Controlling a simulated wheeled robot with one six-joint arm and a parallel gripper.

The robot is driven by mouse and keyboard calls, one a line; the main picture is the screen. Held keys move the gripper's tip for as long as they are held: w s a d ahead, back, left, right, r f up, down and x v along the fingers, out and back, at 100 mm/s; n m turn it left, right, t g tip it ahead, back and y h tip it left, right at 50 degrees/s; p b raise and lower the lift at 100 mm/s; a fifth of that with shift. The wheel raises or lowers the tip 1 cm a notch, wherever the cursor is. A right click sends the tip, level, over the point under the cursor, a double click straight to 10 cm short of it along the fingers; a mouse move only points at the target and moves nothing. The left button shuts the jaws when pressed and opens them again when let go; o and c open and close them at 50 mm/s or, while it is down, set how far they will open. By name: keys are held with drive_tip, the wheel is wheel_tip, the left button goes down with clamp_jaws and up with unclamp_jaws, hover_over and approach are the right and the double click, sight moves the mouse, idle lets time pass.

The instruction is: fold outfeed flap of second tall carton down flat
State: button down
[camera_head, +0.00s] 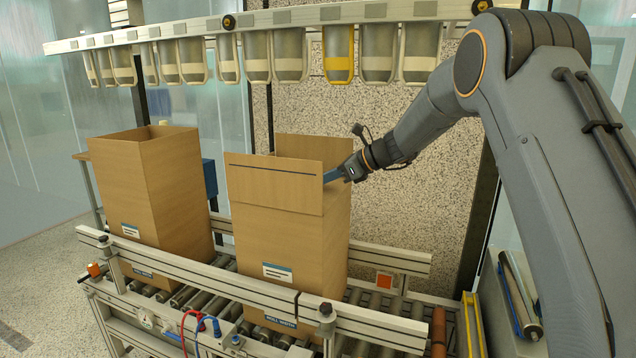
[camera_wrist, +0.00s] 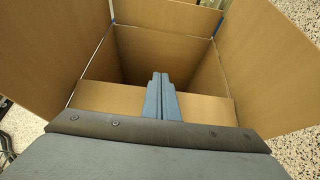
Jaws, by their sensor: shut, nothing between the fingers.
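Two tall brown cartons stand on the roller conveyor, a left carton (camera_head: 163,200) and a right carton (camera_head: 285,240). My gripper (camera_head: 330,176) is at the top right edge of the right carton, with its blue fingers shut and empty. In the wrist view, the fingers (camera_wrist: 161,97) point over the open carton. A near flap (camera_wrist: 205,107) lies under and beside them, across the near part of the opening; its exact angle is unclear. The left flap (camera_wrist: 40,50), right flap (camera_wrist: 270,65) and far flap (camera_wrist: 170,15) stand up or lean outward.
Guide rails (camera_head: 215,283) run along the conveyor rollers (camera_head: 372,305). A rack of hanging cups (camera_head: 290,52) crosses above the cartons. Red and blue hoses (camera_head: 200,325) are at the conveyor's front. Free space separates the two cartons.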

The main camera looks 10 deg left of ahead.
drive_tip(key=shift+s+d+f, duration=0.2)
drive_tip(key=shift+d+f, duration=0.15)
drive_tip(key=shift+d, duration=0.35)
drive_tip(key=b+v, duration=0.2)
drive_tip(key=v, duration=0.5)
drive_tip(key=s+d+f+n+h, duration=0.4)
drive_tip(key=s+d+f+n, duration=0.2)
drive_tip(key=s, duration=0.6)
drive_tip(key=s+d+f+n+g+h, duration=0.1)
drive_tip(key=s+d+f+n+h, duration=0.3)
drive_tip(key=s, duration=0.9)
drive_tip(key=s+d+f+n+h, duration=0.3)
drive_tip(key=s+d+f+n, duration=0.7)
drive_tip(key=s, duration=0.3)
drive_tip(key=shift+d+f+n+g+h, duration=0.25)
drive_tip(key=shift+f+n+g+h, duration=0.15)
drive_tip(key=shift+f+n, duration=0.2)
